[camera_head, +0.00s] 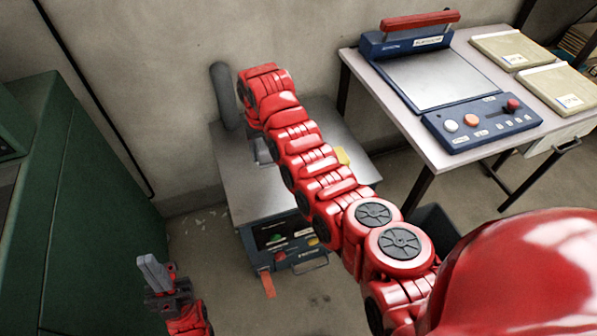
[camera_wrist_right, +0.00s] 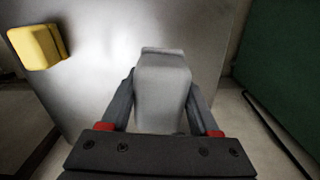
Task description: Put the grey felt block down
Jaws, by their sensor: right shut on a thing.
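The grey felt block (camera_wrist_right: 163,85) stands out from between the two dark fingers of my right gripper (camera_wrist_right: 163,95) in the right wrist view. The fingers are shut on its sides. Behind it is the bare grey metal top (camera_head: 240,190) of a low unit; whether the block touches it I cannot tell. In the head view my red right arm hides most of the right gripper and block. My left gripper (camera_head: 156,274) is at the lower left, away from the unit, its grey fingers pointing up. I cannot tell whether they are apart.
A yellow block (camera_wrist_right: 36,46) lies on the metal top; it also shows in the head view (camera_head: 343,156). A dark grey post (camera_head: 224,95) stands at the unit's back left. A green cabinet (camera_head: 75,190) is at left. A table (camera_head: 360,65) with a blue press (camera_head: 440,85) is at right.

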